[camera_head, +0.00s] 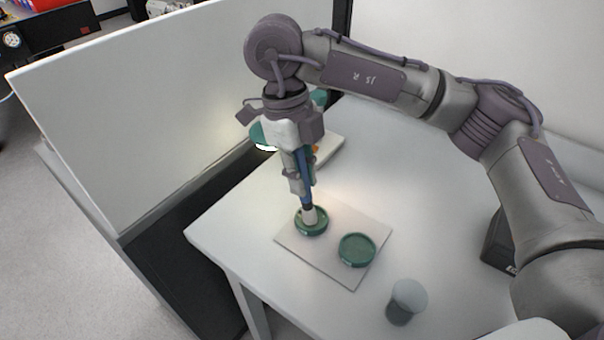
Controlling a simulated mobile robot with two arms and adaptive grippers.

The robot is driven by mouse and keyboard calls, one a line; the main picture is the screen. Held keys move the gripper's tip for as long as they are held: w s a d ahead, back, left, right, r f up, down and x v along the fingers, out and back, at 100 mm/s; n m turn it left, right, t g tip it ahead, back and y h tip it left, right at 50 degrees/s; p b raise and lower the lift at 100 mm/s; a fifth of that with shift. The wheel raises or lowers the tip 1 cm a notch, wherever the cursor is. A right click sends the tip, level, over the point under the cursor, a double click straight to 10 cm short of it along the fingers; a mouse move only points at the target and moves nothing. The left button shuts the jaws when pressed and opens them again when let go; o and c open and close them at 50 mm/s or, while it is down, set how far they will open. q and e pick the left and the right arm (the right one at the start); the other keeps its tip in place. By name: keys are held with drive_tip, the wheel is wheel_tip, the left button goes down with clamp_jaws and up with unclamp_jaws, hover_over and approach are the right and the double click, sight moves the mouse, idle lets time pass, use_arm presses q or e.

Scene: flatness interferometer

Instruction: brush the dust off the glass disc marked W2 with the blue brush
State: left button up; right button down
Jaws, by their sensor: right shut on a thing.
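My right gripper (300,190) points down and is shut on the blue brush (306,180). The pale bristles of the brush reach down into the left one of two round green dishes (312,231), and seem to touch the disc in it. The other green dish (357,250) lies to its right, nearer the table's front. Both stand on a pale square mat (337,275). Their markings are too small to read, so I cannot tell which disc is W2. Dust cannot be made out. My left gripper is out of view.
A grey cylindrical cup (406,301) stands right of the mat near the front. A black box (499,242) is at the right, partly behind my arm. An instrument with a pale base (328,149) stands behind my gripper. A white partition (150,125) borders the table's left.

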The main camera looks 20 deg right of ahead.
drive_tip(key=shift+r, duration=0.45)
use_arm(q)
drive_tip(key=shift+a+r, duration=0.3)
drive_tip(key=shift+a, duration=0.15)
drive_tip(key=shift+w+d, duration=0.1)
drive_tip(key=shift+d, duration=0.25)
use_arm(e)
drive_tip(key=w, duration=0.2)
drive_tip(key=shift+w, duration=0.4)
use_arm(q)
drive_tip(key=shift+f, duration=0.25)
use_arm(e)
drive_tip(key=shift+f, duration=0.35)
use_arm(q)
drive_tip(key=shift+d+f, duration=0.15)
use_arm(e)
drive_tip(key=shift+f, duration=0.25)
use_arm(q)
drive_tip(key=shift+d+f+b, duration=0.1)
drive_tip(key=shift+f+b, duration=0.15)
drive_tip(key=shift+b, duration=0.25)
use_arm(e)
drive_tip(key=shift+s, duration=1)
drive_tip(key=shift+s, duration=0.45)
